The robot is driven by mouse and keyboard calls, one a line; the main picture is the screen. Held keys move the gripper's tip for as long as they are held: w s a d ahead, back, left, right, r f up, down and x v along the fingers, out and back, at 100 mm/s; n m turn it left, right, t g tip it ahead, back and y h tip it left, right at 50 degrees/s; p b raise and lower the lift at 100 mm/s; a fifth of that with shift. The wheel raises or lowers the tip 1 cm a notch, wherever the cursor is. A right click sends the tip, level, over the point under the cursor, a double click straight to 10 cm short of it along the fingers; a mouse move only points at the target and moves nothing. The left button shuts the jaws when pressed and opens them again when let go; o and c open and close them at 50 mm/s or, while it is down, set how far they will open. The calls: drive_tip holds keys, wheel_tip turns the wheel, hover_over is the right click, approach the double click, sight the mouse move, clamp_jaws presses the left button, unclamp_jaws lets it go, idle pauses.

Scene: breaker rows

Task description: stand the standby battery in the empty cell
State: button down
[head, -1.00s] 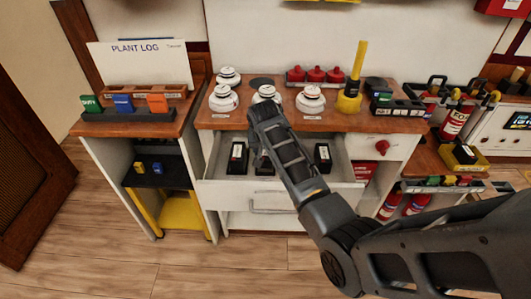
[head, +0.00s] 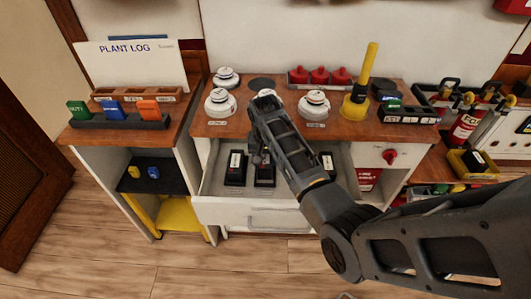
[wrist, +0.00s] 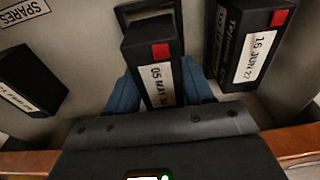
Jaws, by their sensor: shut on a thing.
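My gripper (wrist: 160,92) is shut on a black battery (wrist: 152,45) with a red square and a white label reading "05 MAY". In the head view my gripper (head: 262,156) is over the open drawer (head: 280,205), with the held battery (head: 265,176) below it. A dark-rimmed cell (wrist: 122,14) shows just beyond the held battery in the wrist view; I cannot tell whether the battery's foot is in it. A third battery (wrist: 30,80) lies apart in the drawer, near a "SPARES" label.
The worktop above the drawer carries white detectors (head: 220,102), red call-button-like pieces (head: 320,75) and a yellow-handled tool (head: 357,95). A rack of coloured tags (head: 118,116) stands at left. The drawer floor between the held battery and the third one is mostly clear.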

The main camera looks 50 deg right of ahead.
sight(265, 161)
drive_tip(key=shift+s+a+f, duration=0.15)
drive_tip(key=shift+f, duration=0.4)
drive_tip(key=shift+f+b, duration=0.2)
drive_tip(key=shift+b, duration=0.2)
drive_tip(key=shift+c, duration=2.2)
unclamp_jaws()
drive_tip(key=shift+f, duration=0.1)
drive_tip(key=r, duration=0.8)
drive_tip(key=s+a+r, duration=0.1)
drive_tip(key=r, duration=0.3)
drive_tip(key=shift+r, duration=0.1)
